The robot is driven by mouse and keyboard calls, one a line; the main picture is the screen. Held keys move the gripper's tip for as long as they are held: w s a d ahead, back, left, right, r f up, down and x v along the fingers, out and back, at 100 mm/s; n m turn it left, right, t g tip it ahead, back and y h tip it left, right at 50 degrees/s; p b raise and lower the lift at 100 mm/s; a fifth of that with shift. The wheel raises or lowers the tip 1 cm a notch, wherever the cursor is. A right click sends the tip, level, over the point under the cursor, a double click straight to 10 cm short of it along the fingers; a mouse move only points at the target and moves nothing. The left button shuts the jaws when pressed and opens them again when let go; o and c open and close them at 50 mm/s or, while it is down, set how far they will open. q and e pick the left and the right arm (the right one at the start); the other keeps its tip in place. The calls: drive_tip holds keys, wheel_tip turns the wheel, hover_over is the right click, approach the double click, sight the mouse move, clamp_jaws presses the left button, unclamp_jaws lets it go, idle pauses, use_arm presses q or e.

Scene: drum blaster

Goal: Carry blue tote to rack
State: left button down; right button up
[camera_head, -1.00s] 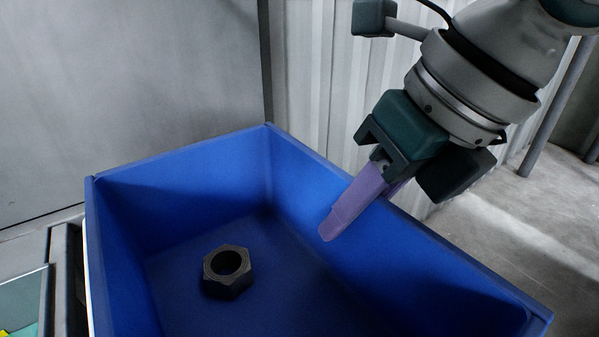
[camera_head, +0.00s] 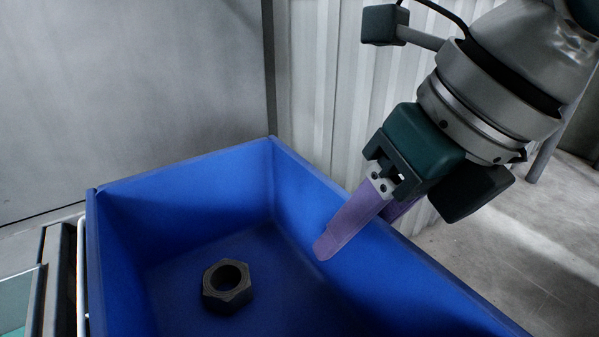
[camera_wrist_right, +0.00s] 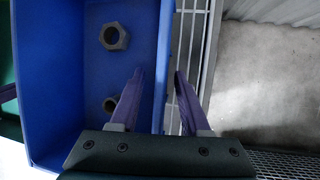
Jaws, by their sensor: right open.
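The blue tote (camera_head: 180,177) is open-topped and fills the lower middle of the head view. It also shows in the wrist view (camera_wrist_right: 52,75). My right gripper (camera_head: 352,232) is open over the tote's right wall. One purple finger is inside the tote and the other outside, with the wall between them. Purple and green parts at the wrist view's left edge may be my left gripper; its jaws are hidden.
A grey wire rack or grating (camera_wrist_right: 197,45) runs beside the tote in the wrist view. A corrugated wall (camera_head: 325,90) and a flat grey panel (camera_head: 130,90) stand behind the tote. Concrete floor (camera_head: 530,240) is open at the right.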

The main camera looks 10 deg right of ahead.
drive_tip(key=p+v, duration=0.1)
drive_tip(key=v, duration=1)
drive_tip(key=shift+s, duration=0.1)
